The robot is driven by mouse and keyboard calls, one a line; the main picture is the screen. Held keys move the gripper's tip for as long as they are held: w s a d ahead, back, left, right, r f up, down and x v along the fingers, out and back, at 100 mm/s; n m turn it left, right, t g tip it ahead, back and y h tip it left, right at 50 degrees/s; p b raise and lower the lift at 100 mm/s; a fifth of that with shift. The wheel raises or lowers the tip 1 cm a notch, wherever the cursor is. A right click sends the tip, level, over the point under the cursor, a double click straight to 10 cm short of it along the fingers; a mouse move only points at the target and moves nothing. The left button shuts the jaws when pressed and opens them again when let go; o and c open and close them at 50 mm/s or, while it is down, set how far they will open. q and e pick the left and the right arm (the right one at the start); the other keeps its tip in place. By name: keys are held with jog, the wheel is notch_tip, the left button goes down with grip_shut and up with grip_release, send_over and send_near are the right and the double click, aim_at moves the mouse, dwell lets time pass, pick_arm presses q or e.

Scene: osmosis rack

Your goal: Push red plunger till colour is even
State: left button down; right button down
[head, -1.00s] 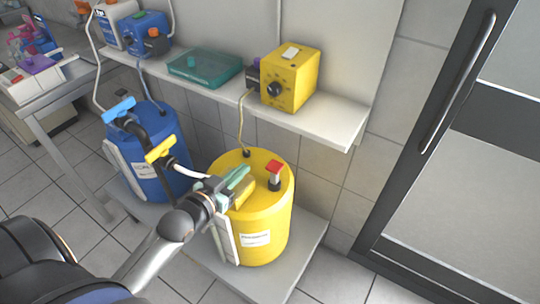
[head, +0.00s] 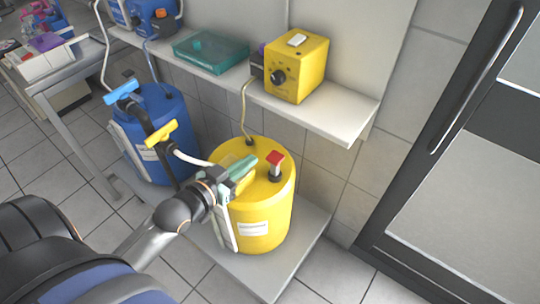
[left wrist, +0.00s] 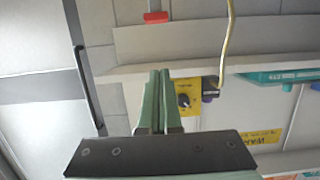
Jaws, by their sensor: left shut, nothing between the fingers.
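The red plunger (head: 274,157) stands upright on the top of the yellow drum (head: 265,215), with its red cap above a pale stem and a dark collar. Its red cap (left wrist: 156,17) also shows at the top edge of the left wrist view. My left gripper (head: 251,160) is shut and empty, with its green fingers just left of the plunger over the drum top. A small gap shows between fingertips and cap. In the left wrist view the closed fingers (left wrist: 158,80) lie side by side. No liquid colour shows inside the opaque drum. My right gripper is out of view.
A blue drum (head: 158,164) with blue and yellow valve handles stands left of the yellow one on a low platform (head: 262,282). A shelf (head: 340,119) behind holds a yellow control box (head: 298,68) and a teal tray (head: 212,52). A door (head: 450,180) is at right.

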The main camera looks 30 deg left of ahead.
pick_arm(q)
send_over(271, 161)
notch_tip(271, 161, down, 3)
jog(key=shift+r, duration=0.2)
jog(key=shift+s+f+b, duration=0.1)
jog(key=shift+f+b, duration=0.25)
jog(key=shift+f, duration=1.5)
